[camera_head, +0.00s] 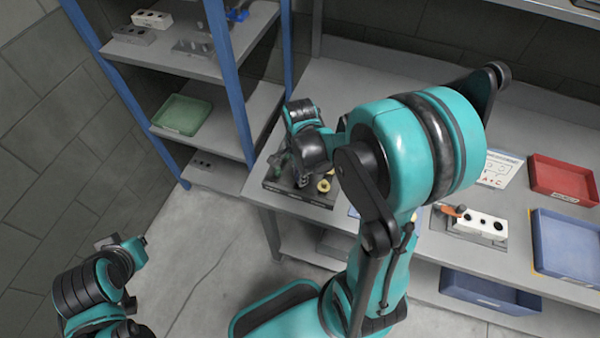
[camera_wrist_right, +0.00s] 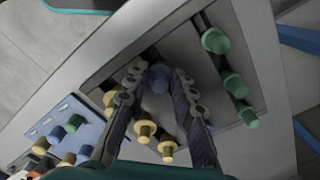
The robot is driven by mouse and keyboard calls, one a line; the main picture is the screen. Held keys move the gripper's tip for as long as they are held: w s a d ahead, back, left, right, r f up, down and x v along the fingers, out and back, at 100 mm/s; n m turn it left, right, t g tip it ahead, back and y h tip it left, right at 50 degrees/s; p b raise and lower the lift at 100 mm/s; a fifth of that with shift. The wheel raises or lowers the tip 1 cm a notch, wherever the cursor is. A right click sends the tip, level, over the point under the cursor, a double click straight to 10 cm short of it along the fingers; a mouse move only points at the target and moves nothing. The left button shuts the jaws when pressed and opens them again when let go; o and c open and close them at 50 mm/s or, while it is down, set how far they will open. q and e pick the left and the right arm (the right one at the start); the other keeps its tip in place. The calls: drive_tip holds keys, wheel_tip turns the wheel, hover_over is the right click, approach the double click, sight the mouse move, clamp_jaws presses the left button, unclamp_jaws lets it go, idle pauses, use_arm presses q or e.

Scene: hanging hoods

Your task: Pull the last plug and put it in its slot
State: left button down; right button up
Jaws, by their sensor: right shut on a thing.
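My right gripper (camera_wrist_right: 158,80) is over a dark slotted tray (camera_wrist_right: 100,73) and shut on a blue plug (camera_wrist_right: 159,84). I cannot tell whether the plug is seated or lifted. Three green plugs, one of them (camera_wrist_right: 215,41), stand in a row on the tray's right side. Several yellow plugs, one of them (camera_wrist_right: 167,147), stand on its left side. In the head view the right gripper (camera_head: 278,160) is partly hidden by its arm, and the dark tray (camera_head: 325,201) shows below it. My left gripper (camera_head: 118,242) is at lower left, away from the tray; its jaws are unclear.
A light blue board (camera_wrist_right: 62,107) with green, yellow and blue plugs is beside the tray. A white block (camera_head: 477,220) with dark holes, a red bin (camera_head: 562,179) and a blue bin (camera_head: 568,245) are at right. Shelves (camera_head: 190,60) hold a green tray (camera_head: 182,114).

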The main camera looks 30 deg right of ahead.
drive_tip(key=shift+f+b, duration=0.35)
drive_tip(key=shift+f, duration=0.05)
drive_tip(key=o, duration=0.9)
drive_tip(key=shift+o, duration=0.2)
drive_tip(key=shift+r, duration=0.1)
wheel_tip(320, 180, up, 12)
drive_tip(key=shift+a, duration=0.1)
